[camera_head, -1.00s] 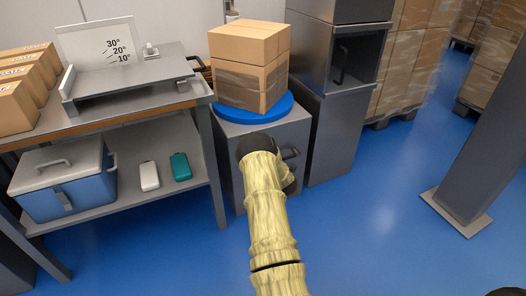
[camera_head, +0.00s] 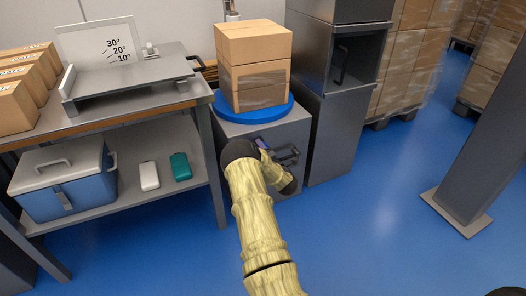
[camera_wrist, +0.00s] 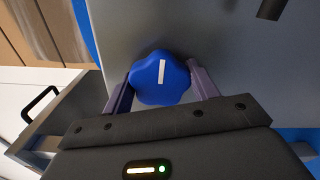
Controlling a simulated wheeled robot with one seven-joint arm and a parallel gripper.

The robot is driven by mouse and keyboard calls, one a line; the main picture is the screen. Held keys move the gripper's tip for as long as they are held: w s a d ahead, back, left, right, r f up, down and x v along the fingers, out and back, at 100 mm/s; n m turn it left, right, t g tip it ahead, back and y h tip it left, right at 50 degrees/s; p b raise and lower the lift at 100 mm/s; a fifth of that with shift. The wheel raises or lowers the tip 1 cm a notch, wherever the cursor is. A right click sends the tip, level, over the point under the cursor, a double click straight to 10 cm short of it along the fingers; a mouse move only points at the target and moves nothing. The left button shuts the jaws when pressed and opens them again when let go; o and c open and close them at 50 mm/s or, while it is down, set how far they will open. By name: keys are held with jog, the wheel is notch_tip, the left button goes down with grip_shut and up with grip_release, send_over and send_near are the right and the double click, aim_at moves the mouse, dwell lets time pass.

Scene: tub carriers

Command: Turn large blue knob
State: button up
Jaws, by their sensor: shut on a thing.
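The large blue knob (camera_wrist: 160,79) is in the wrist view, lobed, with a white mark on its face that stands nearly upright in the picture. My gripper (camera_wrist: 160,88) has one finger on each side of the knob and is shut on it. In the head view my arm reaches the front of the grey cabinet (camera_head: 298,140); the knob is hidden there behind my wrist. Part of my gripper (camera_head: 264,146) shows at the cabinet front.
A stacked pair of cardboard boxes (camera_head: 254,72) stands on a blue round turntable (camera_head: 232,115) on top of the cabinet. A workbench (camera_head: 150,120) stands close on the left, a dark grey locker (camera_head: 336,135) on the right. The blue floor in front is clear.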

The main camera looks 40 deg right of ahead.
jog(key=shift+s+f, duration=0.1)
jog(key=o, duration=1)
jog(key=p+v, duration=0.6)
jog(key=v, duration=1.1)
jog(key=shift+s+a+p, duration=0.1)
jog(key=shift+s+p, duration=0.05)
jog(key=shift+p, duration=0.15)
